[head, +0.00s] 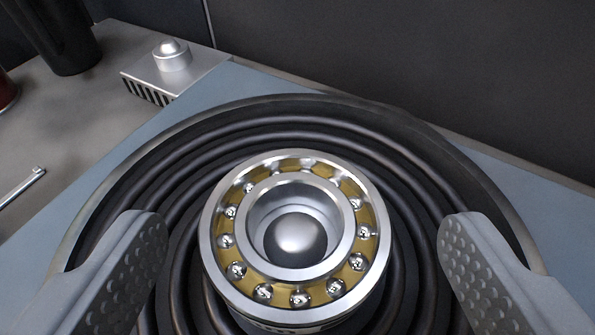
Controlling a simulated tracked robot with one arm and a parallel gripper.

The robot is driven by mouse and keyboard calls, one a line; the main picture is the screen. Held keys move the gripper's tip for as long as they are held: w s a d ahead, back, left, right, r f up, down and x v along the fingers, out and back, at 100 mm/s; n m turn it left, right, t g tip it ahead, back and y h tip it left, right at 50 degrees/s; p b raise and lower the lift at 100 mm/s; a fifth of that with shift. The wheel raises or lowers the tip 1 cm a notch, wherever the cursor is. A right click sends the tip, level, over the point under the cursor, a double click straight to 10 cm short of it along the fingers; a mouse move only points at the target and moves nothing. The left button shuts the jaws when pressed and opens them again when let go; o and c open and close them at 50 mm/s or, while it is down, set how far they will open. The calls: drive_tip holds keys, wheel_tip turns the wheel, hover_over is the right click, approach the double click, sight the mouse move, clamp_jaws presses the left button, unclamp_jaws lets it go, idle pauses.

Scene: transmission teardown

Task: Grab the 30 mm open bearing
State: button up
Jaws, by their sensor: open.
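The open bearing (214,237) has a silver outer ring, a brass-coloured cage with shiny steel balls, and a silver inner ring. It lies flat, face up, in the middle of the head view. A dark grey domed knob shows inside its bore. My gripper (305,235) is open, with one dimpled finger to the left of the bearing and one to the right. Both fingers are apart from the bearing, with a gap on each side. The bearing's underside is hidden.
The bearing sits within a round black tray (300,108) with concentric ridges and a raised rim, on a blue-grey mat (215,95). A silver finned block with a domed knob (172,62) stands at the back left. A metal tool (22,186) lies at far left.

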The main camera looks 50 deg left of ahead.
drive_tip(key=shift+w+a+f, duration=0.15)
drive_tip(key=shift+w+a, duration=0.2)
drive_tip(key=c, duration=1.2)
